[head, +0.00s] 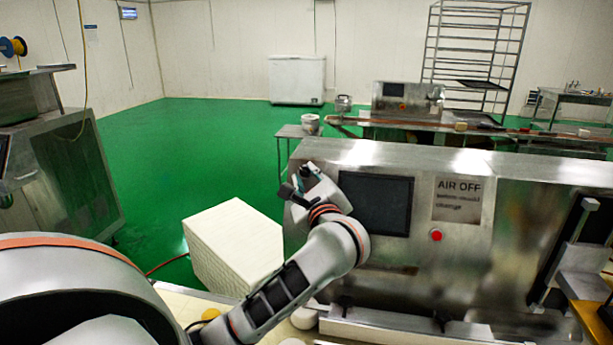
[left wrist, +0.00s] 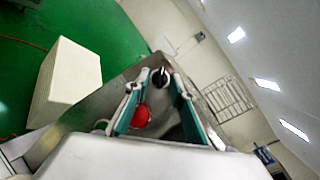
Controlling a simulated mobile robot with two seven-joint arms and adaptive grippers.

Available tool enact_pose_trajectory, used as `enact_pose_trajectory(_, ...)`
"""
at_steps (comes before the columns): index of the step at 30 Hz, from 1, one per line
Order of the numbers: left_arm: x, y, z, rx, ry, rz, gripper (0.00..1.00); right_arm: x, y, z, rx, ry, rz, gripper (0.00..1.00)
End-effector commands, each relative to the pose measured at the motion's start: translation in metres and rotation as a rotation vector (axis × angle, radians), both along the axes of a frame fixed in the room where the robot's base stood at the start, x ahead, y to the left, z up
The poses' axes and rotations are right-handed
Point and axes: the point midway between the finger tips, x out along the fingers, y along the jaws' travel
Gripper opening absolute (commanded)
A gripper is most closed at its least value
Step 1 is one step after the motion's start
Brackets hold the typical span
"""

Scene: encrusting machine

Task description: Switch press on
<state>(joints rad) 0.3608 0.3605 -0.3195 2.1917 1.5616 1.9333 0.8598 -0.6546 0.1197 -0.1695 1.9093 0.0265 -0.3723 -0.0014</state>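The steel machine (head: 470,265) stands in front of me, with a black screen and a red button (head: 436,234) on its face. My left gripper (head: 295,187) is at the upper left end of the machine, left of the screen. In the left wrist view a round black knob (left wrist: 161,77) with a light bar shows between the tips of the gripper (left wrist: 161,82). The fingers are apart, one on each side of the knob; I cannot tell whether they touch it. A round red part (left wrist: 140,117) lies nearer, between the fingers. The knob is hidden in the head view.
A white block-shaped stack (head: 235,245) stands on the green floor left of the machine. A dark screen (head: 376,204) and an "AIR OFF" label (head: 458,199) are on the machine's face. Another steel machine (head: 85,175) stands at the left.

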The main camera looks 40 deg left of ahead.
Motion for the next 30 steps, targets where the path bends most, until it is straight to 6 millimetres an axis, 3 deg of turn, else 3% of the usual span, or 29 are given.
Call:
enact_pose_trajectory(5, 0.0, 0.0, 0.0, 0.0, 0.0, 0.0, 0.24, 0.0, 0.001, 0.0, 0.003, 0.0, -0.005, 0.4)
enact_pose_trajectory(8, 0.0, 0.0, 0.0, 0.001, 0.0, 0.001, 0.03, 0.0, 0.001, 0.0, 0.005, 0.001, -0.005, 0.4)
enact_pose_trajectory(9, 0.0, 0.0, 0.0, 0.001, 0.0, 0.001, 0.0, 0.0, 0.001, 0.0, 0.005, 0.001, -0.005, 0.4)
enact_pose_trajectory(20, -0.001, 0.0, -0.001, 0.02, 0.01, -0.009, 0.0, 0.0, 0.004, -0.002, 0.008, -0.001, 0.001, 0.4)
enact_pose_trajectory(30, -0.003, 0.002, -0.005, 0.168, 0.091, -0.094, 0.0, 0.008, 0.015, -0.002, 0.021, -0.04, 0.029, 0.4)
